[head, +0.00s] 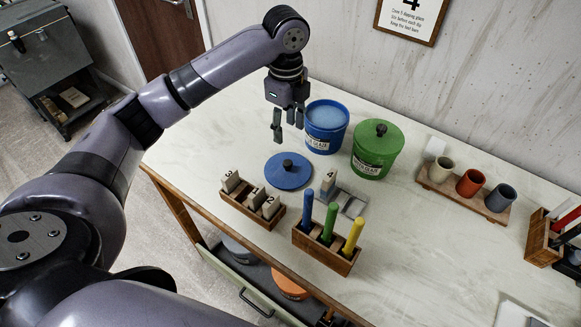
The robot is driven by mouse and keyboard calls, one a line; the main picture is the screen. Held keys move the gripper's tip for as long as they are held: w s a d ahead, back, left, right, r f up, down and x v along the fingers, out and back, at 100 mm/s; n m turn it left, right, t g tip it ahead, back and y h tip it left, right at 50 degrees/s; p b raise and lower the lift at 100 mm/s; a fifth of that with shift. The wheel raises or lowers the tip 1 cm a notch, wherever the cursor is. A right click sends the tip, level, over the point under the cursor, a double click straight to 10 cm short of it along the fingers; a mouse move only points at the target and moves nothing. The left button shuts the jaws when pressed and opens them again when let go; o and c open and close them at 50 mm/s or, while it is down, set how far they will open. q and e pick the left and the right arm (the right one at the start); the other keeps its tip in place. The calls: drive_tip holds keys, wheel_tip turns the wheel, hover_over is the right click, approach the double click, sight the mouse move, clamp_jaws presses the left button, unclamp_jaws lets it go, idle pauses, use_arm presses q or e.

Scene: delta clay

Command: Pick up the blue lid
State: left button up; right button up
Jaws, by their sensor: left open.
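The blue lid (287,172) is a round disc with a dark knob on top. It lies flat on the pale table in the head view, in front of the open blue glaze bucket (326,128). My left gripper (287,127) is open and empty. It hangs fingers down, behind the lid in the picture and just left of the blue bucket, apart from the lid. Its exact height is hard to tell. The whole lid shows. My right gripper is not in view.
A green lidded bucket (377,150) stands right of the blue one. A wooden box with numbered blocks (252,205) and a box with coloured-handled tools (325,246) stand in front of the lid. Cups on a board (463,190) are at right. The table's left end is clear.

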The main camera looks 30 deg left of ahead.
use_arm(q)
drive_tip(key=p, duration=0.1)
hover_over(288, 162)
drive_tip(key=f, duration=0.4)
drive_tip(key=s+f, duration=0.1)
drive_tip(key=f, duration=0.1)
drive_tip(key=shift+d, duration=0.1)
wheel_tip(288, 162, down, 3)
drive_tip(key=shift+w+f, duration=0.15)
drive_tip(key=shift+f, duration=0.05)
drive_tip(key=shift+f+p, duration=0.35)
drive_tip(key=shift+p, duration=0.1)
drive_tip(key=f, duration=0.2)
drive_tip(key=f+p, duration=0.1)
drive_tip(key=shift+w+f, duration=0.3)
drive_tip(key=shift+f, duration=0.4)
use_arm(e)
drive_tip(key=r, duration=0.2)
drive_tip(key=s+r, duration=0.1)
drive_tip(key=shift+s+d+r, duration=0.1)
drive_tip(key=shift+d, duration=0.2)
use_arm(q)
drive_tip(key=c, duration=0.6)
clamp_jaws()
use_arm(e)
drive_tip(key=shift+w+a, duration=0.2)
